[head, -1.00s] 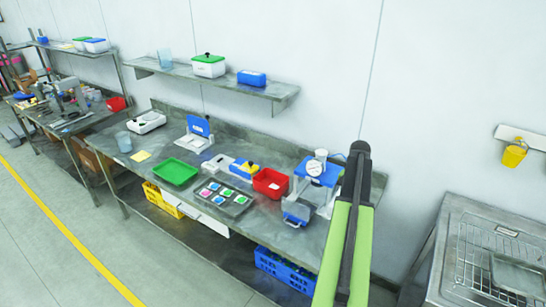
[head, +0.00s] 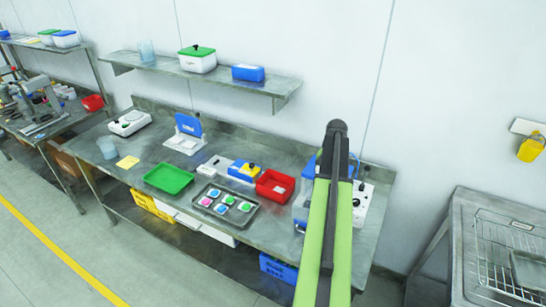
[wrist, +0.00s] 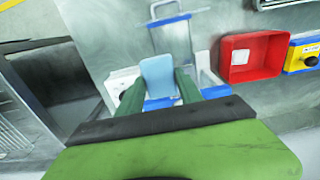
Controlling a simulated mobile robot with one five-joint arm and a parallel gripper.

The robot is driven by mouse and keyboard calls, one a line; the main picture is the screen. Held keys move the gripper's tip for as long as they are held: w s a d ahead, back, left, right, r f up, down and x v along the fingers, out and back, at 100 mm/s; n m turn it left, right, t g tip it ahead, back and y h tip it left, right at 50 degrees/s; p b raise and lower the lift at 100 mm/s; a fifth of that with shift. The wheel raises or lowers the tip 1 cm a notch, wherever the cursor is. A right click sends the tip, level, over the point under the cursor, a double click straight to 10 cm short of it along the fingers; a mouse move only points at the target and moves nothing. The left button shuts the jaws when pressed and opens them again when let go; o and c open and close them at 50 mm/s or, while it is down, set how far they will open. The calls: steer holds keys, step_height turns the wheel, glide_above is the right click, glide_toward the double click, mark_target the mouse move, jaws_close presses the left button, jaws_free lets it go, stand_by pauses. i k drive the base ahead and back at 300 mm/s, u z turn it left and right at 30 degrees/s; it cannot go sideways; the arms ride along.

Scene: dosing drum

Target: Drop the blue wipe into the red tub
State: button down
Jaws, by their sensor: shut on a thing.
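The blue wipe (wrist: 157,72) is pale blue and sits between the green fingers of my gripper (wrist: 159,86), which is shut on it, in the wrist view. The red tub (head: 265,182) stands on the steel bench in the head view. In the wrist view the red tub (wrist: 226,64) lies to the right of my gripper and the wipe, apart from them. A small white piece (wrist: 241,56) shows inside the tub. In the head view my arm hides the gripper and the wipe.
A blue and white dosing device (head: 361,202) stands right of the tub, partly behind my arm. A yellow and blue box (head: 243,171) is left of the tub, and a tray of coloured pads (head: 245,219) is in front. A green tray (head: 168,179) lies further left.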

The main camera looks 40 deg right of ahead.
mark_target(278, 187)
steer(key=u, duration=0.05)
steer(key=i, duration=0.9)
